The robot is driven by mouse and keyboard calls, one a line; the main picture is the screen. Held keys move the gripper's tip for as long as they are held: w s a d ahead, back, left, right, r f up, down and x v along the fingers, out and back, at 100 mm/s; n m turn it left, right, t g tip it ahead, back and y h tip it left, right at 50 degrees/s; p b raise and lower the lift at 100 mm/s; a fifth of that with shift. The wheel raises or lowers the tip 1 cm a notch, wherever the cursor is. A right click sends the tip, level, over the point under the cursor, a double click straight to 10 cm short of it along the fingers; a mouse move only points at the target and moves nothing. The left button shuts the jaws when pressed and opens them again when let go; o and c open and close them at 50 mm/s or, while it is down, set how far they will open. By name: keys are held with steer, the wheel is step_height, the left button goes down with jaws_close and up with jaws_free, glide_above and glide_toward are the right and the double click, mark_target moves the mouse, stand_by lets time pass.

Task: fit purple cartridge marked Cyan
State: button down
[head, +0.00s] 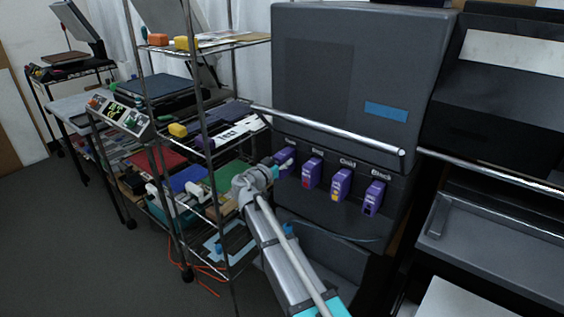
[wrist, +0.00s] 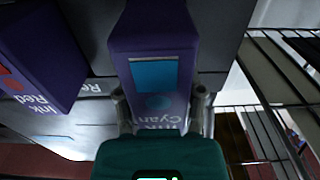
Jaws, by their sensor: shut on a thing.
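The purple cartridge marked Cyan (wrist: 152,35) has a light blue square and dot on its face and the words Ink Cyan. My gripper (wrist: 160,108) is shut on it, one finger on each side. In the head view my gripper (head: 270,172) holds the purple cartridge (head: 286,158) at the leftmost place on the dark printer's front (head: 325,215). How deep the cartridge sits in its slot is hidden. The label above that place is too small to read.
Purple cartridges stand in the other places: red (head: 312,172), gold (head: 340,185) and black (head: 374,198). The Ink Red cartridge (wrist: 40,50) is close beside in the wrist view. A metal bar (head: 330,130) runs above. A wire shelf (head: 215,150) stands left.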

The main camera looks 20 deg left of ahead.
steer(key=shift+x, duration=1)
steer(key=shift+c, duration=0.6)
jaws_free()
steer(key=shift+s, duration=0.15)
steer(key=v, duration=1.1)
steer(key=shift+s+a, duration=0.2)
steer(key=shift+s, duration=0.15)
